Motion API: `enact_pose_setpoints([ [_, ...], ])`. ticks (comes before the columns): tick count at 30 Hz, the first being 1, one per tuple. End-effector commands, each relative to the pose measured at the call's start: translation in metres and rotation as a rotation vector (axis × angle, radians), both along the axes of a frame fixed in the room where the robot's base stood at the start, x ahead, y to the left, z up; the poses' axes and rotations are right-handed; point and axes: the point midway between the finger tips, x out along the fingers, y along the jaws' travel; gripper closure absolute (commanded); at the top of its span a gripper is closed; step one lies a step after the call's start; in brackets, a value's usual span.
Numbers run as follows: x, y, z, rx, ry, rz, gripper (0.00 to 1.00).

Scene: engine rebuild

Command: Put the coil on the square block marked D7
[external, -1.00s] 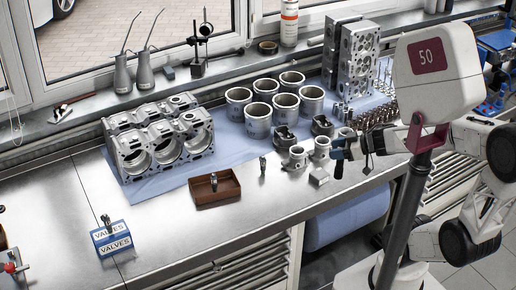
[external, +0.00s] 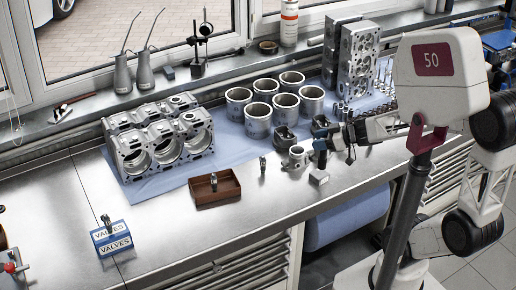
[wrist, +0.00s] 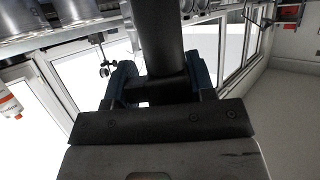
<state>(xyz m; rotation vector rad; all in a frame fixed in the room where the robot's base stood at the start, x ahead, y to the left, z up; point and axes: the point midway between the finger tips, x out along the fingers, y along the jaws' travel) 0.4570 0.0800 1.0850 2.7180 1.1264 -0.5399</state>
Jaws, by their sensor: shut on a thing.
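My gripper (external: 321,142) has blue fingers and reaches in from the right, above the parts on the bench. In the wrist view the fingers (wrist: 160,82) are shut on a dark, smooth cylindrical thing (wrist: 156,35), which looks to be the coil; its far end is cut off by the frame. A small silvery square block (external: 319,177) stands on the bench just below my gripper. No D7 mark can be read on it, so I cannot tell if it is the named block.
Metal piston parts (external: 297,157) and several cylinder liners (external: 258,120) stand close behind and left of my gripper. A brown tray (external: 215,190), a blue VALVES holder (external: 112,240) and an engine block (external: 160,140) are further left. The front middle of the bench is clear.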

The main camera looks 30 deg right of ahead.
Motion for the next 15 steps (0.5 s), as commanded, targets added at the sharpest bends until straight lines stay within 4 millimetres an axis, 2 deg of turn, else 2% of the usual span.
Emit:
enact_pose_setpoints([
  [3, 0.009, 0.002, -0.001, 0.001, 0.001, 0.0, 0.77],
  [9, 0.007, 0.001, -0.024, 0.001, 0.001, -0.001, 0.77],
  [15, 0.007, 0.001, -0.035, 0.0, 0.0, 0.0, 0.77],
])
